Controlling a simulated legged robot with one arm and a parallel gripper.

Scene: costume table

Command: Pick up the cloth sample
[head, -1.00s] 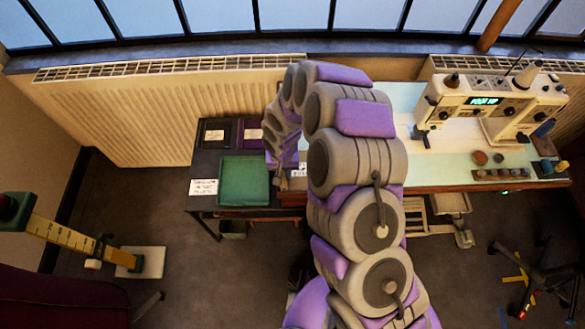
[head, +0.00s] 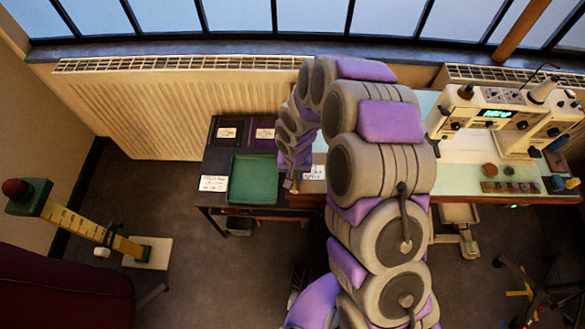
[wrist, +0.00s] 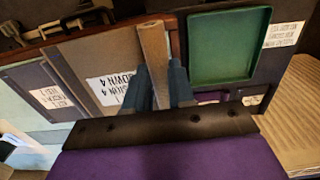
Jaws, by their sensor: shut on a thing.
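In the wrist view, the cloth sample (wrist: 152,45) looks like a narrow, stiff tan strip with a woven-looking face. It stands between the two blue-grey fingers of my gripper (wrist: 163,75), which is shut on it. Its lower part is hidden by the fingers and the dark bar at the wrist. In the head view, my gripper (head: 290,185) is at the front edge of the dark side table, just right of the green tray (head: 253,179). The sample cannot be made out there. The green tray also shows in the wrist view (wrist: 229,45), and looks empty.
Dark panels with white labels (head: 228,132) lie behind the tray, one of them purple. A sewing machine (head: 503,120) and small spools stand on the pale table at right. A radiator (head: 190,105) lines the back wall. A yellow measuring post (head: 88,225) stands at left.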

